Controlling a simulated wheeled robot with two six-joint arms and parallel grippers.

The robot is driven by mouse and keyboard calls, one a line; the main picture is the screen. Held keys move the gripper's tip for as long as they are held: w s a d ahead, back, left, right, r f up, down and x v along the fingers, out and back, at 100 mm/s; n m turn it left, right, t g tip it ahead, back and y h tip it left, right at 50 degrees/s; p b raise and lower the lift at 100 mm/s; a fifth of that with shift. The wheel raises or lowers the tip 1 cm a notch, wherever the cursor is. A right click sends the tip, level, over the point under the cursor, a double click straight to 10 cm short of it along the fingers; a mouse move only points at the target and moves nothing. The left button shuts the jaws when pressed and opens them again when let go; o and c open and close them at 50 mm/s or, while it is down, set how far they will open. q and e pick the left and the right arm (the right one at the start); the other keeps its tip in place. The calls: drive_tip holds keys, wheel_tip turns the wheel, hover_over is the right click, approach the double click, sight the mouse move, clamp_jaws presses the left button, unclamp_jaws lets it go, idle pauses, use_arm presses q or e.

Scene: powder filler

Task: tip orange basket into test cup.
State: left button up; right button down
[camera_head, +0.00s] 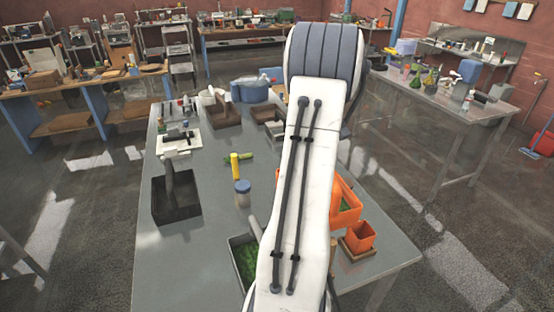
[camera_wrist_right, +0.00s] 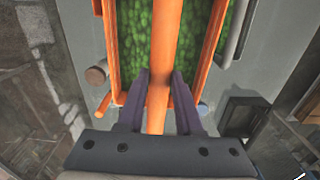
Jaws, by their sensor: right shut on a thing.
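The orange basket (camera_head: 347,217) is at the right part of the table, partly hidden behind my right arm in the head view. In the right wrist view the basket (camera_wrist_right: 109,45) holds green pellets (camera_wrist_right: 132,30). My right gripper (camera_wrist_right: 161,78) is shut on the basket's orange handle bar, which runs between its fingers. In the head view this gripper is hidden by the arm. A small square orange cup (camera_head: 360,236) stands on a wooden base beside the basket; I cannot tell whether it is the test cup. My left gripper is not in view.
A grey bin with green contents (camera_head: 238,241) stands left of my arm. A dark tray (camera_head: 176,212), a yellow bottle (camera_head: 235,166) and a blue-lidded jar (camera_head: 242,196) are on the table (camera_head: 210,265). The front left of the table is clear.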

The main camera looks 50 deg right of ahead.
drive_tip(key=s+d+p, duration=0.2)
drive_tip(key=s+d, duration=0.2)
drive_tip(key=s, duration=0.3)
drive_tip(key=s+d+p, duration=0.1)
drive_tip(key=s+d, duration=0.2)
drive_tip(key=s, duration=0.5)
drive_tip(key=g+h, duration=0.3)
drive_tip(key=h, duration=0.1)
hover_over(354, 206)
drive_tip(key=shift+s+d+f, duration=0.1)
drive_tip(key=shift+d+f, duration=0.05)
drive_tip(key=shift+f, duration=0.45)
drive_tip(key=w+a+f+g+h+b, duration=0.1)
drive_tip(key=f+h+b, duration=0.1)
drive_tip(key=b, duration=1)
drive_tip(key=w+a+f+g+h+b, duration=0.1)
drive_tip(key=f+b, duration=0.3)
drive_tip(key=b, duration=0.8)
drive_tip(key=w+a+f+g+h+b, duration=0.1)
drive_tip(key=a+f+g+h+b, duration=0.1)
drive_tip(key=b, duration=1)
drive_tip(key=shift+a+f+g+h+b, duration=0.15)
drive_tip(key=shift+f+g+h, duration=0.15)
drive_tip(key=shift+f+h, duration=0.25)
drive_tip(key=shift+a+f+g+h+b, duration=0.15)
drive_tip(key=shift+f+g+h, duration=0.15)
drive_tip(key=shift+f+h, duration=0.25)
drive_tip(key=shift+w+f+b, duration=0.1)
drive_tip(key=shift+f+b, duration=0.05)
drive_tip(key=shift+b, duration=0.85)
